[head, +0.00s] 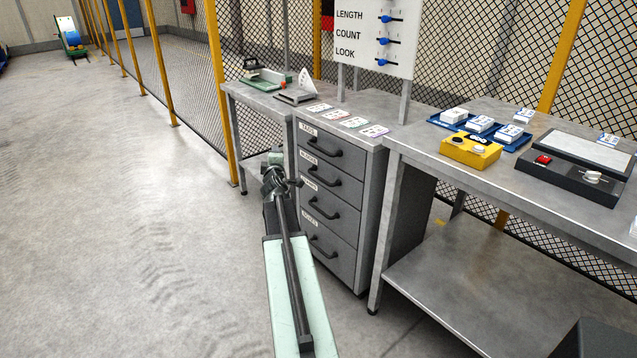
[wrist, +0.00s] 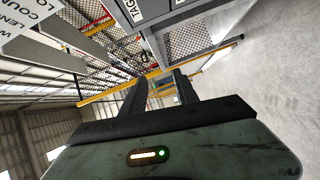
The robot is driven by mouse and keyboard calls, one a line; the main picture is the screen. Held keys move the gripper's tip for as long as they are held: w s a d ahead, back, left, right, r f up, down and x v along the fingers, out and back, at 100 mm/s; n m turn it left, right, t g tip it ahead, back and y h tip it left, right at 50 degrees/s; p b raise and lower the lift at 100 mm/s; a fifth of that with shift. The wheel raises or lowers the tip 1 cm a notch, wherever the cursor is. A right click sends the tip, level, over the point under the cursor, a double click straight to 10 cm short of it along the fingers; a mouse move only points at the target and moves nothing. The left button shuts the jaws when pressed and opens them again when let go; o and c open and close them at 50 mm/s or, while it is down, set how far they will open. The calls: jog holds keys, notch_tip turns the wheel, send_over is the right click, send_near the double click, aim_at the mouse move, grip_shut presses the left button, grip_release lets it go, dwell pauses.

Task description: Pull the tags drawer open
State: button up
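The tags drawer (head: 335,158) is the top drawer of a grey cabinet, with a white label reading TAGS and a dark bar handle (head: 323,148). Its front looks flush with the drawers below. Its label (wrist: 130,10) shows sideways at the top of the wrist view. My gripper (head: 275,165) is in front of the cabinet's left edge in the head view, left of the handle and apart from it. In the wrist view my gripper's two fingers (wrist: 160,82) are apart with nothing between them.
Several lower drawers (head: 327,208) with similar handles sit under it. Cards (head: 352,122) lie on the cabinet top. A grey workbench (head: 480,170) with trays and a control box (head: 575,165) stands right. A mesh fence runs behind. The floor (head: 120,200) at left is clear.

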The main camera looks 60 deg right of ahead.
jog(key=s+d+f+n+t+h+b, duration=0.1)
jog(key=s+d+f+n+b, duration=0.1)
jog(key=s+d, duration=0.15)
jog(key=s+d+f+n+t+b, duration=0.1)
jog(key=s+d+f+b, duration=0.1)
jog(key=d, duration=0.2)
jog(key=n+t+y+b, duration=0.2)
jog(key=n+t+b, duration=0.15)
jog(key=n, duration=0.45)
send_near(319, 149)
jog(key=f+x, duration=0.1)
jog(key=x, duration=0.2)
jog(key=p+x, duration=0.1)
jog(key=x, duration=0.7)
jog(key=shift+d+r+p, duration=0.1)
jog(key=shift+r+p, duration=0.1)
jog(key=shift+p, duration=0.15)
jog(key=shift+m, duration=0.3)
grip_shut()
